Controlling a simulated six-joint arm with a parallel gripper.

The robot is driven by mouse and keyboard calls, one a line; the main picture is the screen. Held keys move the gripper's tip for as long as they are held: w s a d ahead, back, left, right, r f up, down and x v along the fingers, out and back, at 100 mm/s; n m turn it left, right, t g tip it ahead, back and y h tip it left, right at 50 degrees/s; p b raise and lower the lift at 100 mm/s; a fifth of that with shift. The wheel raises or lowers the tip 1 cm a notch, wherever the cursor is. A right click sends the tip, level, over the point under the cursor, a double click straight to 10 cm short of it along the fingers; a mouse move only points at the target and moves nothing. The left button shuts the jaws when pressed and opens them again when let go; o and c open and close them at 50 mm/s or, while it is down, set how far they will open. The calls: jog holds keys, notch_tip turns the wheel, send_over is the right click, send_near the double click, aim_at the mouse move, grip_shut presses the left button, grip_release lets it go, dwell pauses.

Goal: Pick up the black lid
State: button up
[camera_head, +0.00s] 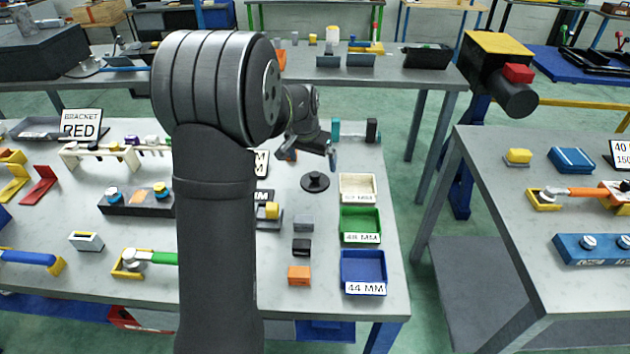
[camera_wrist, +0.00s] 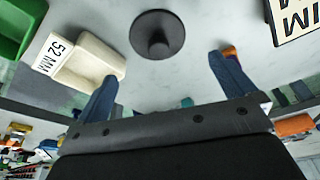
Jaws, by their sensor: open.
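The black lid (camera_head: 315,182) is a round dark disc with a raised knob in its middle. It lies flat on the grey table, left of the cream tray. It also shows in the wrist view (camera_wrist: 157,35), at the top centre. My gripper (camera_head: 310,160) is above the table, just behind the lid in the head view. Its two blue fingers (camera_wrist: 163,68) are spread wide in the wrist view, with nothing between them. The lid appears beyond the fingertips and is not touched.
The cream 52 MM tray (camera_head: 357,187) stands right of the lid, with a green tray (camera_head: 360,240) and a blue 44 MM tray (camera_head: 363,288) in front. Small grey, black and orange blocks (camera_head: 299,275) stand nearer the front. A sign (camera_wrist: 295,20) is close by.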

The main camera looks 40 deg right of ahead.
aim_at(315, 174)
jog(key=x, duration=0.7)
jog(key=shift+s+f, duration=0.1)
jog(key=shift+f, duration=0.1)
jog(key=c, duration=1)
